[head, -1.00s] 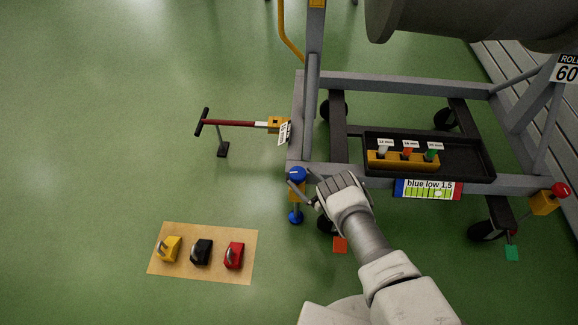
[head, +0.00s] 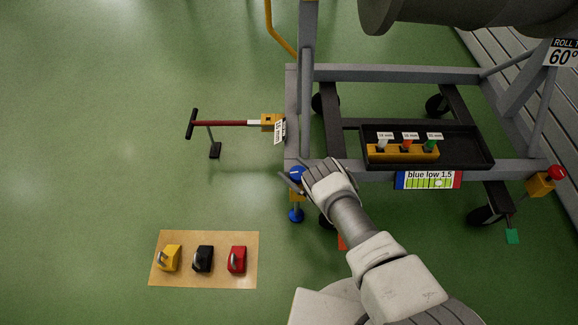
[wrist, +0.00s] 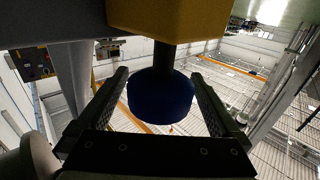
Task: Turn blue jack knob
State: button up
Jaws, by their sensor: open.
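The blue jack knob (head: 297,172) is a round blue cap on top of a jack at the left front corner of the grey stand. The jack's yellow block (head: 297,193) and blue foot (head: 296,215) show below it. My gripper (head: 291,182) is at the knob, coming from the right. In the wrist view, the blue knob (wrist: 160,96) sits between my two open fingers (wrist: 160,76), with a dark shaft joining it to a yellow block (wrist: 165,18). Gaps seem to show on both sides; I cannot tell whether either finger touches it.
A label reading "blue low 1.5" (head: 429,180) hangs on the front rail. A black tray (head: 470,150) rests on the stand. A red-knobbed jack (head: 555,172) stands right. A red-handled bar (head: 222,123) juts left. A tan mat (head: 180,282) lies on open green floor.

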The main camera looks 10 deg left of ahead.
jog(key=shift+w+a, duration=0.1)
jog(key=shift+a, duration=0.1)
dwell(0.3)
jog(key=c, duration=1.3)
